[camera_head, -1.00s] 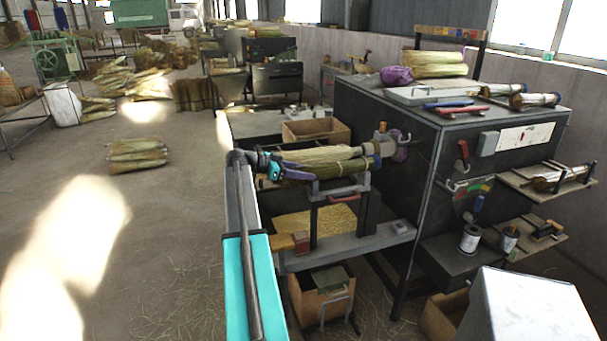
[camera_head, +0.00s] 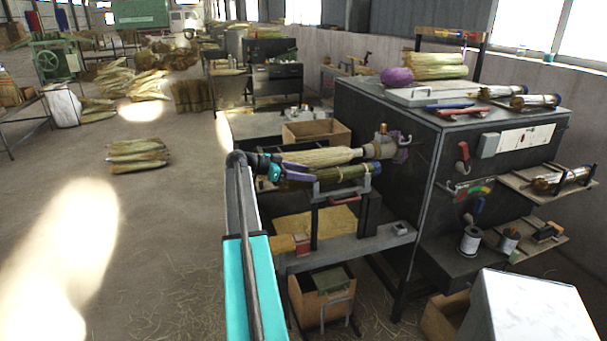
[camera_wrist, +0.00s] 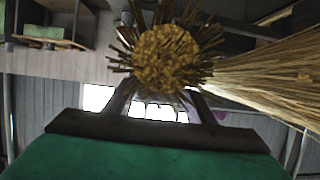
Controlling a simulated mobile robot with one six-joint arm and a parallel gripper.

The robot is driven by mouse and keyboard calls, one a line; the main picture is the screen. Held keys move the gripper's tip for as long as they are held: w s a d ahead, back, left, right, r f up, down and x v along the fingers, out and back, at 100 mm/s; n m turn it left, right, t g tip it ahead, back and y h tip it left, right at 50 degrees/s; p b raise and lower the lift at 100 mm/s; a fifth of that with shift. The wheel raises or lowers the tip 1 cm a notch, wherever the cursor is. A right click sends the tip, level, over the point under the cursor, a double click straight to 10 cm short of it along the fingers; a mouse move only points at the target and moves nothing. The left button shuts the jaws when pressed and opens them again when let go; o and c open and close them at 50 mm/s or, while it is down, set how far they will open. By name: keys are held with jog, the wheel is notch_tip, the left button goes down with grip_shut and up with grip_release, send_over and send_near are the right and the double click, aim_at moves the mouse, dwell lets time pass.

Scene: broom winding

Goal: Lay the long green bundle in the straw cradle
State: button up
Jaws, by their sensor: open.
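The long green bundle (camera_head: 345,173) lies level along the front of the machine, over the grey straw cradle (camera_head: 348,187). It appears to rest on the cradle, though the contact is partly hidden. My gripper (camera_head: 297,173) is open at the bundle's left end, with its purple fingers close to it. In the wrist view, a cut straw end (camera_wrist: 168,58) faces the camera just beyond the open fingers (camera_wrist: 160,102). It looks like the bundle's end.
A pale straw broom (camera_head: 320,156) sits in the machine's chuck (camera_head: 383,145), just behind the bundle. It shows close on the right in the wrist view (camera_wrist: 270,78). A cardboard box (camera_head: 316,131) stands behind. The floor at left is mostly clear.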

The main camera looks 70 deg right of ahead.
jog(key=shift+s+a+f+y, duration=0.15)
jog(key=shift+a+f, duration=0.05)
jog(key=shift+f, duration=0.2)
jog(key=shift+s+a+f+y, duration=0.15)
jog(key=shift+f, duration=0.25)
jog(key=r+b+v, duration=0.1)
jog(key=b+v, duration=0.2)
jog(key=v, duration=1.1)
jog(key=shift+w+d, duration=0.15)
jog(key=shift+d, duration=0.1)
jog(key=shift+r, duration=0.1)
